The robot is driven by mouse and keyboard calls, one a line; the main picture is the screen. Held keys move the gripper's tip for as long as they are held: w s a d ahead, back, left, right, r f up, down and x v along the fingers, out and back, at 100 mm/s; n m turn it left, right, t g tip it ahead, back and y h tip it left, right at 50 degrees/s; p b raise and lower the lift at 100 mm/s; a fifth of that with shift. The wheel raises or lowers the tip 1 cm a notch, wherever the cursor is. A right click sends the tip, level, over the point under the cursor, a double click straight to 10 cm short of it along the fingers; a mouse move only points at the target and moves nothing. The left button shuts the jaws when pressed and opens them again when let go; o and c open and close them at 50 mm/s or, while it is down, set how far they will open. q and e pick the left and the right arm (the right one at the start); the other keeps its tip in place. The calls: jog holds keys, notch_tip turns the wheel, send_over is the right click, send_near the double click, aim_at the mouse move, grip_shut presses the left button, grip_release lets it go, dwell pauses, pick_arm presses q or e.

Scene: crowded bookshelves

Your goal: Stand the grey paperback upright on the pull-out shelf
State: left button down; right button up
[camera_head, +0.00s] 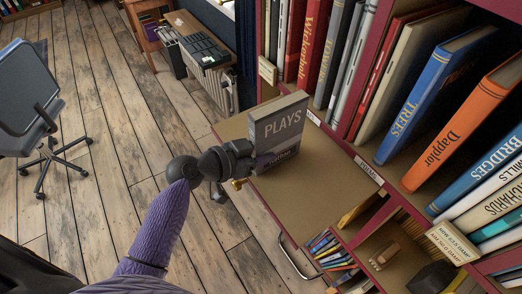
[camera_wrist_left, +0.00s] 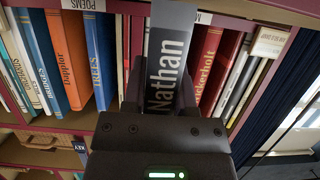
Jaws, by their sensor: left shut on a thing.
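The grey paperback (camera_head: 279,129), with "PLAYS" on its cover, stands upright at the back of the pull-out shelf (camera_head: 306,197). Its lower edge looks to be at the shelf surface, but I cannot tell if it bears its weight there. My left gripper (camera_head: 245,160) is shut on the paperback near its lower spine side. In the left wrist view, the book's dark spine (camera_wrist_left: 168,75) reads "Nathan" and sits between the fingers of the gripper (camera_wrist_left: 160,105). The fingers hide part of the book. My right gripper is not in view.
Full bookshelves rise behind and right, with a blue "TREES" book (camera_head: 434,88) and an orange "Dapplor" book (camera_head: 465,122). The front of the pull-out shelf is bare. A metal handle (camera_head: 298,258) hangs at its edge. An office chair (camera_head: 35,110) stands far left.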

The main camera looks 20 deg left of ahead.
pick_arm(q)
jog(key=shift+f, duration=0.2)
jog(key=shift+c, duration=1.6)
grip_release()
jog(key=s+a+b, duration=0.2)
jog(key=s+a, duration=0.3)
jog(key=s, duration=0.2)
jog(key=shift+a, duration=0.25)
jog(key=shift+s, duration=0.1)
